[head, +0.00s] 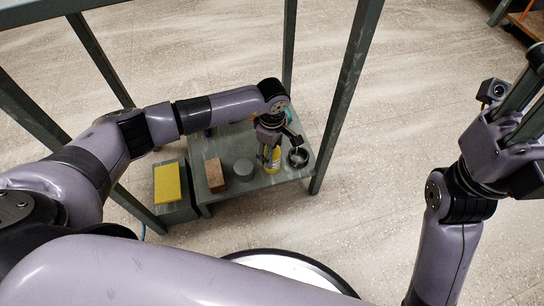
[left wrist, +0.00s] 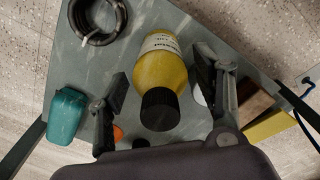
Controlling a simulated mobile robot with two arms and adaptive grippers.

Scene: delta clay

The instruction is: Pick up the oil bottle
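The oil bottle appears to be the yellow bottle (left wrist: 161,72) with a black cap and a pale label. In the left wrist view it lies between the two fingers of my left gripper (left wrist: 160,88), with gaps showing on both sides. In the head view the yellow bottle (head: 272,160) stands on a low grey-green shelf, partly hidden by my left gripper (head: 272,146), which is over it. My left gripper is open. My right gripper (head: 527,100) is raised at the far right, away from the shelf, with its fingers apart and nothing visible between them.
On the shelf (head: 231,142) stand a brown block (head: 215,174), a grey round item (head: 243,168) and a dark ring-shaped item (head: 298,158). A teal item (left wrist: 66,116) is near the left finger. A yellow block (head: 168,183) sits left of the shelf. Green posts (head: 345,95) frame it.

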